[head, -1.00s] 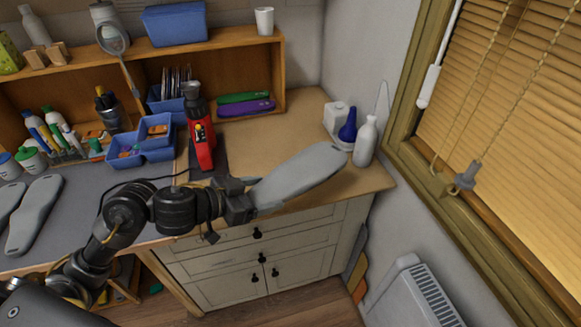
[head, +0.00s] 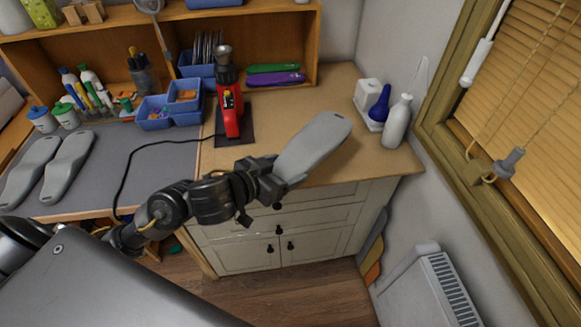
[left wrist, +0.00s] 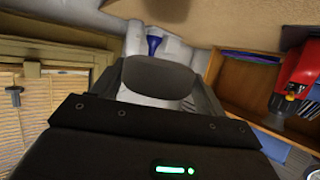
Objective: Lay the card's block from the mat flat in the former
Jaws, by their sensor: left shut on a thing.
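My left gripper (head: 283,178) is shut on the near end of a long grey insole-shaped block (head: 316,146). It holds the block out over the front part of the wooden counter, its far end pointing up and right. In the left wrist view the same block (left wrist: 160,77) sticks out beyond the gripper. More grey blocks lie side by side on the dark mat (head: 150,182) at the left: an outer one (head: 32,165) and an inner one (head: 68,165). I cannot make out a former or a card. My right gripper is not in view.
A red tool (head: 230,108) stands on a dark plate behind the block, its cable running left over the mat. Blue bins (head: 155,122) stand left of it. A white bottle (head: 397,122) and a blue bulb (head: 379,103) stand at the right. The counter's middle (head: 300,108) is clear.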

